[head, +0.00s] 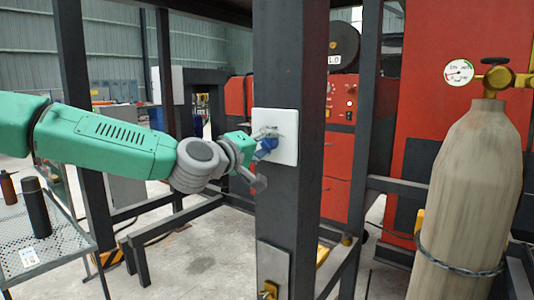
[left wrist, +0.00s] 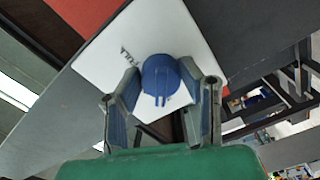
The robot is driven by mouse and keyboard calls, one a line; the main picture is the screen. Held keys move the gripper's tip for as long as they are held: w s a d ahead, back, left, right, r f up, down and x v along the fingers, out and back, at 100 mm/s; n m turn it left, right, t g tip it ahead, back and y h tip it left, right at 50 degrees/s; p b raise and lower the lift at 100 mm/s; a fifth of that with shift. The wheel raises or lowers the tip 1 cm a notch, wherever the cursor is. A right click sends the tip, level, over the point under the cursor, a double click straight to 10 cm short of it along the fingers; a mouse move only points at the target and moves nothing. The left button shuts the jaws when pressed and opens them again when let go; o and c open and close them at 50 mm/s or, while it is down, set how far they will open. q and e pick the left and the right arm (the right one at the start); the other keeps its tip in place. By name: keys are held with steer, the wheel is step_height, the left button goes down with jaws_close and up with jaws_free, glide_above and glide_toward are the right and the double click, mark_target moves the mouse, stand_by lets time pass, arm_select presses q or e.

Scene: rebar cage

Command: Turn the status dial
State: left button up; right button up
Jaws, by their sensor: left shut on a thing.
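The status dial is a blue round knob (left wrist: 160,77) on a white plate (left wrist: 115,45) with partly legible dark lettering. In the head view the white plate (head: 287,150) is fixed to a dark upright post, and a bit of the blue knob (head: 268,144) shows beside my gripper. My left gripper (head: 262,160) reaches the plate from the left. In the left wrist view its two fingers (left wrist: 163,90) stand on either side of the knob, shut on it. The fingers partly cover the plate. My right gripper is not in view.
The dark post (head: 289,60) stands in front, part of a metal frame. A tan gas cylinder (head: 465,190) with a gauge stands at right. Red cabinets (head: 345,150) are behind. A mesh table (head: 50,245) with a dark bottle (head: 36,207) is at left.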

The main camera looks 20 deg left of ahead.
arm_select(q)
steer(key=shift+a+n+b, duration=0.1)
steer(key=shift+n+b, duration=0.45)
steer(key=shift+n, duration=0.55)
steer(key=o, duration=1.1)
steer(key=shift+o, duration=0.2)
steer(key=shift+w+a+f, duration=0.1)
steer(key=shift+w, duration=0.05)
steer(key=shift+a, duration=0.1)
steer(key=shift+s, duration=0.35)
steer(key=v, duration=1.1)
steer(key=shift+a, duration=0.15)
